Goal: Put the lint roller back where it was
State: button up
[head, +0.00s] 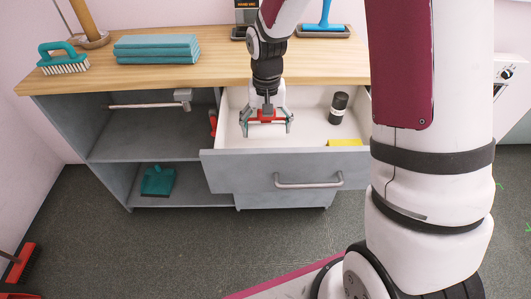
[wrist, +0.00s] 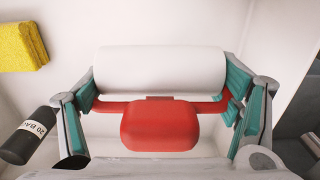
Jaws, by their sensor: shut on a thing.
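The lint roller, with a white cylinder (wrist: 160,70) and a red handle (wrist: 160,125), lies between the teal-padded fingers in the wrist view. In the head view its red part (head: 266,119) shows under my gripper (head: 267,125). My gripper is shut on the lint roller, with one finger at each end of it. It holds the roller in or just above the open white drawer (head: 312,108); I cannot tell whether the roller touches the drawer floor.
Left of the drawer is an open grey shelf (head: 135,140) with a hammer (head: 150,105). Teal folded cloths (head: 156,49) and a brush (head: 63,60) sit on the wooden top (head: 215,62).

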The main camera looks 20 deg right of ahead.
aim_at(267, 121)
notch_tip(267, 121, down, 8)
jog(key=shift+f+b, duration=0.1)
jog(key=shift+b, duration=0.5)
jog(key=shift+f, duration=0.1)
jog(key=o, duration=1.1)
notch_tip(267, 121, up, 12)
jog(key=shift+r+p, duration=0.25)
jog(key=shift+p, duration=0.8)
